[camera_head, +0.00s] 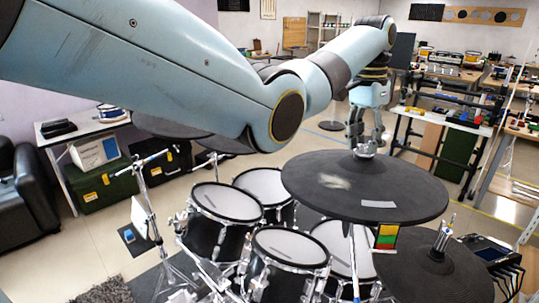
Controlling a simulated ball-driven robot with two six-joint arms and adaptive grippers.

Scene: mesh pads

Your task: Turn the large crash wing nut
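The large crash cymbal (300,180) is a wide dark disc right of centre, with a pale smudge and a light label on it. A small silvery wing nut (365,150) shows at its top centre. My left arm reaches in from the upper left, and my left gripper (365,138) points down over the cymbal's centre with its fingertips at the wing nut. The fingers partly hide the nut, and I cannot tell whether they touch or grip it. My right gripper is not in view.
Several drums (226,202) with pale heads stand below and left of the cymbal. A smaller dark cymbal (430,278) with a silvery post is at the lower right. A small coloured card (387,236) hangs at the large cymbal's near edge. Benches stand behind at right.

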